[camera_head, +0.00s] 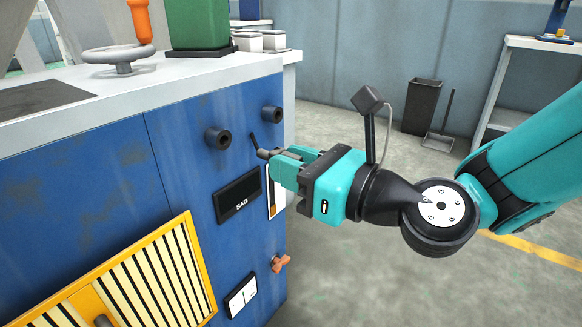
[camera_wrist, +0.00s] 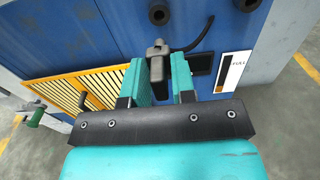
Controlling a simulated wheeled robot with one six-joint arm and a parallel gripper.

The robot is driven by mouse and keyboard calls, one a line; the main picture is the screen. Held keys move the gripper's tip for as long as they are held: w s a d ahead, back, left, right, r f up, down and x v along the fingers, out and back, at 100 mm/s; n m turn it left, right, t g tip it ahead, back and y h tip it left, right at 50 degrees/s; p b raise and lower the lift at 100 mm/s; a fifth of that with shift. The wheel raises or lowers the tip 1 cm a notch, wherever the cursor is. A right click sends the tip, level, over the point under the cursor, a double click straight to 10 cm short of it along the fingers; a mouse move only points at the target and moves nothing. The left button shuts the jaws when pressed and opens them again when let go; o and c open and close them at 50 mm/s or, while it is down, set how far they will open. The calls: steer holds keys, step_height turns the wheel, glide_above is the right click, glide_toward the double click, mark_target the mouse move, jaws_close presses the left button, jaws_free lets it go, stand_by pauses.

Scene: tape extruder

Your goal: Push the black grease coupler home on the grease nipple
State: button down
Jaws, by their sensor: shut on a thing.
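The black grease coupler (camera_head: 263,153) is a small dark grey piece at the tip of my gripper (camera_head: 280,160), close in front of the blue machine side. In the wrist view the coupler (camera_wrist: 157,48) sticks out past the teal fingers, and a thin black hose (camera_wrist: 198,38) curves off to its right. My gripper (camera_wrist: 158,78) is shut on the coupler, with one finger on each side. The grease nipple cannot be made out in either view. I cannot tell whether the coupler touches it.
Two black round stubs (camera_head: 217,138) (camera_head: 271,113) stick out of the blue panel above the gripper. A black SAG display (camera_head: 237,197), a white gauge strip (camera_head: 275,196) and an orange tap (camera_head: 281,263) are close by. A yellow grille (camera_head: 150,275) is lower left.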

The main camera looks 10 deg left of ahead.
mark_target(258, 153)
steer(key=shift+r+p, duration=0.1)
steer(key=shift+p, duration=0.25)
steer(key=p+x, duration=0.3)
steer(key=shift+a+r, duration=0.1)
steer(key=shift+a, duration=0.1)
steer(key=shift+p+x, duration=0.95)
steer(key=shift+w+a+f, duration=0.1)
steer(key=shift+a+f, duration=0.1)
steer(key=shift+a, duration=0.05)
steer(key=shift+p, duration=0.85)
steer(key=shift+p+x, duration=1.75)
steer(key=shift+p, duration=0.6)
steer(key=c, duration=0.9)
jaws_free()
steer(key=shift+o, duration=0.2)
